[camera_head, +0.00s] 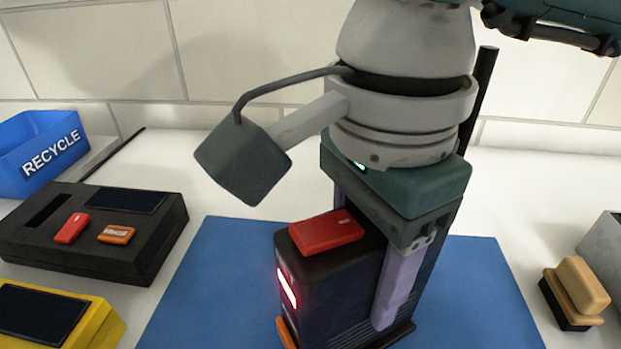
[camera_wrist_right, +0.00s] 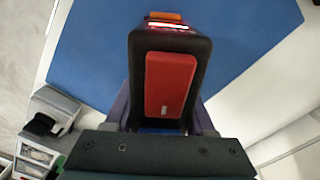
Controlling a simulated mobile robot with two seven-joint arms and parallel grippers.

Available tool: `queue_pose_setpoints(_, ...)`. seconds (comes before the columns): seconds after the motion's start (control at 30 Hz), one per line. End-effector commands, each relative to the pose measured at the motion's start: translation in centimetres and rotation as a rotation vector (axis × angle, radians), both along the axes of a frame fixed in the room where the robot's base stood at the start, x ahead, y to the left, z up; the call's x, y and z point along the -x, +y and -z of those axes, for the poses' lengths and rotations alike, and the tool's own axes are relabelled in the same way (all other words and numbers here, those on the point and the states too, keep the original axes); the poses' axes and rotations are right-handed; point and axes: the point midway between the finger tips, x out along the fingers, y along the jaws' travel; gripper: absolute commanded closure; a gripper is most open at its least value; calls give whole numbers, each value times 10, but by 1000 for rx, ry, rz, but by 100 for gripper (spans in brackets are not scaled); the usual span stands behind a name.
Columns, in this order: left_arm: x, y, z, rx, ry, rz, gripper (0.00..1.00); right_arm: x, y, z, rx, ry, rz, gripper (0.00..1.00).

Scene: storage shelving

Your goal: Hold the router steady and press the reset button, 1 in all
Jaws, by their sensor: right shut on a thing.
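The router (camera_head: 335,299) is a dark upright box on a blue mat (camera_head: 203,290), with a glowing red light on its front and an orange piece at its base. A red block-shaped button (camera_head: 325,231) lies on its top face; it also shows in the right wrist view (camera_wrist_right: 170,85). My right gripper (camera_head: 358,272) comes down from above with its pale purple fingers on opposite sides of the router, shut on it. In the right wrist view the gripper (camera_wrist_right: 160,112) straddles the box, and the red button is uncovered between the fingers. My left gripper is not in view.
A black device (camera_head: 85,255) with small red and orange pieces stands left of the mat, near a yellow device (camera_head: 95,330). A blue recycle bin (camera_head: 48,130) is behind. A wooden-handled brush or block (camera_head: 575,290) and a grey bin (camera_head: 605,245) are at right.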

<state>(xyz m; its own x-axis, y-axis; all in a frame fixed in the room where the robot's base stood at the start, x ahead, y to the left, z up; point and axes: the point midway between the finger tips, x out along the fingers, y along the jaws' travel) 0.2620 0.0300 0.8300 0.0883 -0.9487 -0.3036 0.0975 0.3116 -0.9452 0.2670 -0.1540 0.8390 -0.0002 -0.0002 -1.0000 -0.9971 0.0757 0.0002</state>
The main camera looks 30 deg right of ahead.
Motion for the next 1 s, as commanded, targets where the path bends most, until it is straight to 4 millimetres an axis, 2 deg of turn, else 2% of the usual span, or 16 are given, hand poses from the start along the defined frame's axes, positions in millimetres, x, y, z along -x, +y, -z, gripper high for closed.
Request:
queue_pose_setpoints(0.1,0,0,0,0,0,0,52,0,0,0,-1,0,-1,100)
queue_pose_setpoints(0.53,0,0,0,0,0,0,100,0,0,0,-1,0,-1,100)
queue_pose_setpoints(1.0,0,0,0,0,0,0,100,0,0,0,-1,-1,0,100)
